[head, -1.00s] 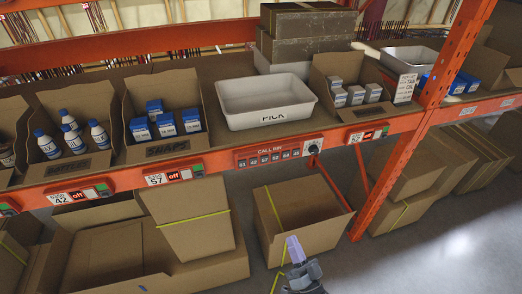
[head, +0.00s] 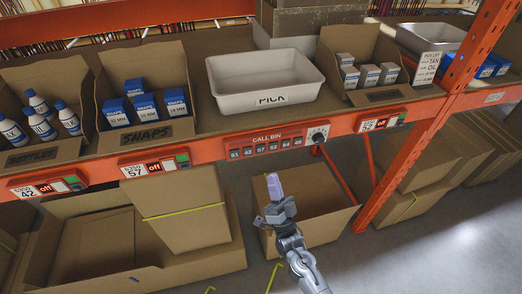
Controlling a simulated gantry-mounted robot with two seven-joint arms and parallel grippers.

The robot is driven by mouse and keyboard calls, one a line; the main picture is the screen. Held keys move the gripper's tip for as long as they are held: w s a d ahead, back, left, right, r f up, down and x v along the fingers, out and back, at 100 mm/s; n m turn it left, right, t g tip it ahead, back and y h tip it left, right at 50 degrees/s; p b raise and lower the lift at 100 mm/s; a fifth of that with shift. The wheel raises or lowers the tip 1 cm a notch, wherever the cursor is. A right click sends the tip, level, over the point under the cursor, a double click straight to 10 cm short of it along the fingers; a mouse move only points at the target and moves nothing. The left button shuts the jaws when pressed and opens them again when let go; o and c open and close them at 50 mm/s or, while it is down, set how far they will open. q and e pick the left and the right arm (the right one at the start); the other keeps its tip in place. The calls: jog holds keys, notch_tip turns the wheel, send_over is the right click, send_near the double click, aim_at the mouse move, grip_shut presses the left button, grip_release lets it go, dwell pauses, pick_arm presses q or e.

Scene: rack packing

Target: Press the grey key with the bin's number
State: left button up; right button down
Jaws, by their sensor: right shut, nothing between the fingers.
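The red CALL BIN panel (head: 272,136) is on the orange front beam of the shelf. It carries a row of small grey number keys (head: 260,148) and a round dark knob (head: 318,134) at its right end. The key numbers are small; they seem to include 42, 57 and 52. My right gripper (head: 274,182) is shut and empty, with pale purple fingertips pointing up. It shows below the panel, in front of an open carton, apart from the keys. My left gripper is not in view.
Bin labels reading 42 (head: 48,187), 57 (head: 155,164) and 52 (head: 382,121) sit along the beam. Above are a white PICK tote (head: 265,100), a bottles box (head: 35,158), a SNAPS box (head: 146,134) and a pick list card (head: 427,69). Cardboard cartons (head: 195,250) stand below.

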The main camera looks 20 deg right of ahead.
aim_at(261, 149)
jog(key=shift+w, duration=0.1)
jog(key=w+b, duration=0.6)
jog(key=w, duration=0.2)
jog(key=shift+w+d, duration=0.3)
dwell(0.3)
dwell(0.5)
dwell(0.7)
dwell(0.6)
jog(key=shift+w+f+b, duration=0.1)
jog(key=shift+b, duration=0.25)
